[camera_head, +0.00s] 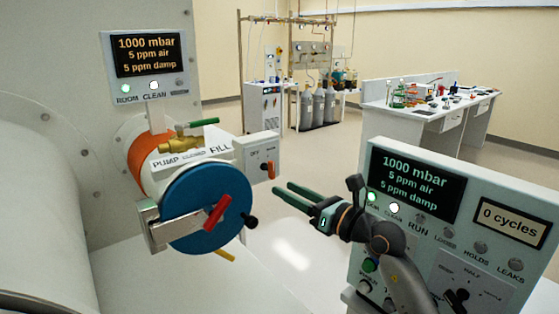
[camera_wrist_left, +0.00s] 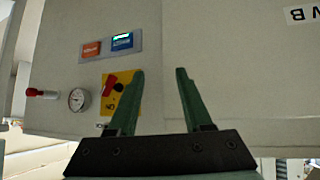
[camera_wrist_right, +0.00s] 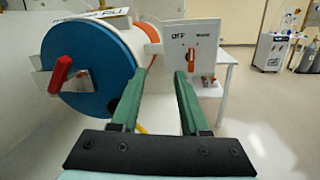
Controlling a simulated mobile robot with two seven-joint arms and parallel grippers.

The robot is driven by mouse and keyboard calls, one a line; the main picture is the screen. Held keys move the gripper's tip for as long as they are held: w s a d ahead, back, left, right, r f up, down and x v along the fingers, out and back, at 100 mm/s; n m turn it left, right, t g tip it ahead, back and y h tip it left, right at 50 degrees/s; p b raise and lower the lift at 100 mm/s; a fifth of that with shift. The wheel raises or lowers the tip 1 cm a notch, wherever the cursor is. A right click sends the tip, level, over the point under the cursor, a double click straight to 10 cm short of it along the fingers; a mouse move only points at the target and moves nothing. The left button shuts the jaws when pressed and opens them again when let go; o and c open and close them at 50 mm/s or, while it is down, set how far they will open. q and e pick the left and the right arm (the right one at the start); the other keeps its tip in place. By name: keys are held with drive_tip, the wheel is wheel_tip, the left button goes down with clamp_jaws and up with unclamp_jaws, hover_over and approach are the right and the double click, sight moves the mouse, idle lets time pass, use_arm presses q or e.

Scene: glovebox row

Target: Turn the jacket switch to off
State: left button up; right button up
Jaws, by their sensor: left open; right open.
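The jacket switch is an orange knob (camera_wrist_right: 191,61) on a white box (camera_wrist_right: 176,35) marked OFF on its left and a word like Warm on its right. In the right wrist view the knob stands about upright; its exact setting is hard to tell. The knob also shows in the head view (camera_head: 271,170). My right gripper (camera_head: 284,189) is open and empty, to the right of the knob and a little below it, apart from it. My left gripper (camera_wrist_left: 160,72) is open and empty in the left wrist view, before a pale panel; it is out of the head view.
A blue round door (camera_head: 200,212) with a red handle stands left of the switch. A grey control panel (camera_head: 440,225) stands at the right, close to my right arm. The left wrist view shows a gauge (camera_wrist_left: 77,99) and a yellow plate (camera_wrist_left: 113,95) with a red knob.

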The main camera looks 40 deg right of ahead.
sight(274, 164)
drive_tip(key=d+r+h, duration=0.1)
drive_tip(key=d+h, duration=0.2)
drive_tip(key=d, duration=0.1)
use_arm(q)
drive_tip(key=r+p, duration=0.2)
drive_tip(key=shift+w+r+p, duration=0.3)
drive_tip(key=shift+w, duration=0.1)
use_arm(e)
drive_tip(key=w, duration=1.2)
drive_tip(key=shift+w+a+r, duration=0.1)
drive_tip(key=shift+w+a, duration=0.2)
drive_tip(key=shift+c, duration=0.3)
clamp_jaws()
